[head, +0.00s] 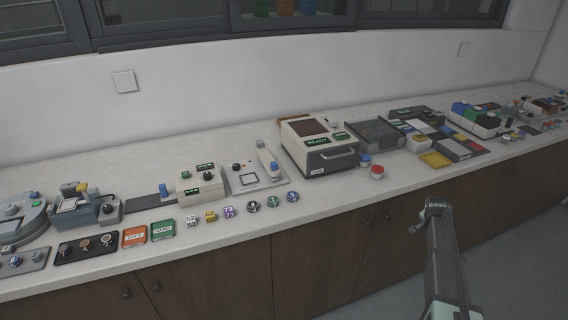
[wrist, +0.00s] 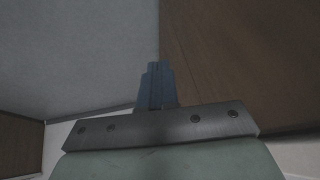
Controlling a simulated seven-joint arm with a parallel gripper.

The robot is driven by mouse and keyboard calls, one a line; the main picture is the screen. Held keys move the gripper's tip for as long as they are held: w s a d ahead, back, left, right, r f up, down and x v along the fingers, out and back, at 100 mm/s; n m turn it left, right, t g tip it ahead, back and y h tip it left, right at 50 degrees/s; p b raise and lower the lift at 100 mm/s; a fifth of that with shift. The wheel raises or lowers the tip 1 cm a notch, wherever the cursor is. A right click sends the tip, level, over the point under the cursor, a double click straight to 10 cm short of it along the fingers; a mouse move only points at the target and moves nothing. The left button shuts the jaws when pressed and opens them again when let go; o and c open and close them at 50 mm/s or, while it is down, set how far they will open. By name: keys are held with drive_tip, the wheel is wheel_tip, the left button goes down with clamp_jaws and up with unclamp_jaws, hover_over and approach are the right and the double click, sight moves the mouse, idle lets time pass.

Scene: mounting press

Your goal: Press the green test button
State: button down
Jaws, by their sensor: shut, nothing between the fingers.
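I cannot tell for sure which part is the green test button; no green button is clearly readable as one in the head view. Several small knobs with dark and greenish tops (head: 273,202) stand near the counter's front edge. A cream box with a dark screen and green displays (head: 318,147) stands behind them, to the right. My gripper (wrist: 156,85) shows in the wrist view with its fingers together, empty, in front of floor and brown wood. In the head view my arm (head: 440,250) is in front of the counter, right of centre, apart from the devices.
A smaller cream device with green displays (head: 200,184) stands left of centre. An orange card (head: 134,237) and a green card (head: 162,230) lie near the front edge. Red (head: 377,172) and blue (head: 365,160) round pieces sit beside the large box. Coloured bins (head: 475,120) crowd the right.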

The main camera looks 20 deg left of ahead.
drive_tip(key=w+a+r+m+t, duration=0.1)
drive_tip(key=w+a+r+t, duration=0.1)
drive_tip(key=w+r, duration=0.6)
drive_tip(key=w+a+r+t, duration=0.1)
drive_tip(key=w+a+r, duration=0.25)
drive_tip(key=r, duration=0.85)
drive_tip(key=s+a+r+n, duration=0.1)
drive_tip(key=a+r, duration=0.3)
drive_tip(key=a, duration=0.8)
drive_tip(key=s+a+r+n, duration=0.1)
drive_tip(key=a+r+n, duration=0.2)
drive_tip(key=a, duration=0.9)
drive_tip(key=s+a+r+n+t+y, duration=0.1)
drive_tip(key=a+r, duration=0.4)
drive_tip(key=a, duration=0.7)
drive_tip(key=shift+s+r+n, duration=0.2)
drive_tip(key=shift+s+n, duration=0.3)
drive_tip(key=shift+s, duration=0.1)
drive_tip(key=s+a+r+n, duration=0.25)
drive_tip(key=s+a, duration=0.25)
drive_tip(key=a, duration=0.6)
drive_tip(key=s+a+n, duration=0.8)
drive_tip(key=s+a, duration=2.3)
drive_tip(key=s, duration=0.3)
drive_tip(key=shift+s+r, duration=0.2)
drive_tip(key=shift+s, duration=0.2)
drive_tip(key=shift+f+y, duration=0.1)
drive_tip(key=shift+y, duration=0.2)
